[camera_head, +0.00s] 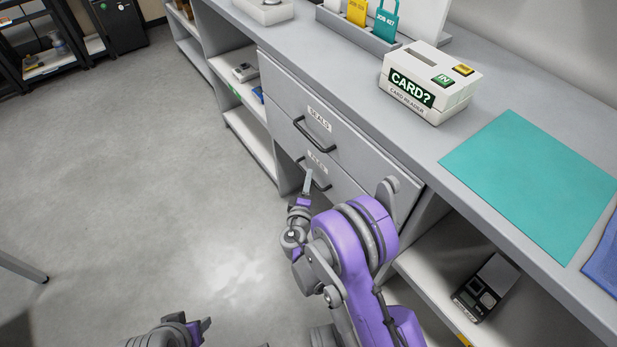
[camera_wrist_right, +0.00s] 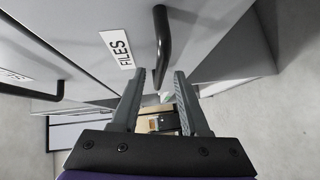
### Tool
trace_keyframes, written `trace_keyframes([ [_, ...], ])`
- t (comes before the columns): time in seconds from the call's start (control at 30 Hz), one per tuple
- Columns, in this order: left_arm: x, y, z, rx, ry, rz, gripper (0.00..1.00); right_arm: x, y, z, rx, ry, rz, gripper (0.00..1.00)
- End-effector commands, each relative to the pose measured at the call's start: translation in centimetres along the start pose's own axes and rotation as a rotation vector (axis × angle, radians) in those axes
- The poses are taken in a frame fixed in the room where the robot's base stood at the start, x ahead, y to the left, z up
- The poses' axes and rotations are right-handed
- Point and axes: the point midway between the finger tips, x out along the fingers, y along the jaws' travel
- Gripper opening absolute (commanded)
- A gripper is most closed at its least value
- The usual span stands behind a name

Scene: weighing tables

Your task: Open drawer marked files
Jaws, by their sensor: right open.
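The files drawer (camera_head: 345,190) is the lower of two grey drawer fronts under the counter and looks shut. Its white label FILES (camera_wrist_right: 117,48) and dark bar handle (camera_wrist_right: 161,45) show clearly in the right wrist view. In the head view, my right gripper (camera_head: 306,183) partly covers this handle (camera_head: 322,184). In the wrist view, my right gripper (camera_wrist_right: 160,76) is open, and the handle's lower end appears between its fingertips. Contact cannot be told. My left gripper (camera_head: 204,325) shows at the bottom edge of the head view, away from the drawers; its jaw opening is unclear.
The seals drawer (camera_head: 290,110) sits directly above, shut, with its own handle (camera_head: 315,135). On the counter are a card reader (camera_head: 425,85) and a teal mat (camera_head: 535,180). Open shelves flank the drawers. The floor (camera_head: 150,180) in front is clear.

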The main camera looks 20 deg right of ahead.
Motion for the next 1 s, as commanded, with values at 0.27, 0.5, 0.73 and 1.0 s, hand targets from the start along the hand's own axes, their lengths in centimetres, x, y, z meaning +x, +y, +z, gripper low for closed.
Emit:
trace_keyframes([
  [0.27, 0.3, 0.0, 0.1, 0.000, -0.001, 0.000, 0.50, 2.0, 0.0, 0.0, 0.000, 0.000, 0.000, 0.45],
  [0.5, 0.3, 0.0, 0.1, 0.000, -0.001, 0.000, 0.50, 2.1, 0.0, 0.0, 0.000, 0.000, 0.000, 0.45],
  [0.73, 0.3, 0.0, 0.1, 0.000, -0.001, 0.000, 0.50, 2.1, 0.0, 0.0, 0.000, 0.000, 0.000, 0.03],
  [1.0, 0.3, 0.0, 0.1, 0.000, -0.001, 0.000, 0.50, 2.0, 0.0, 0.0, 0.000, 0.000, 0.000, 0.00],
])
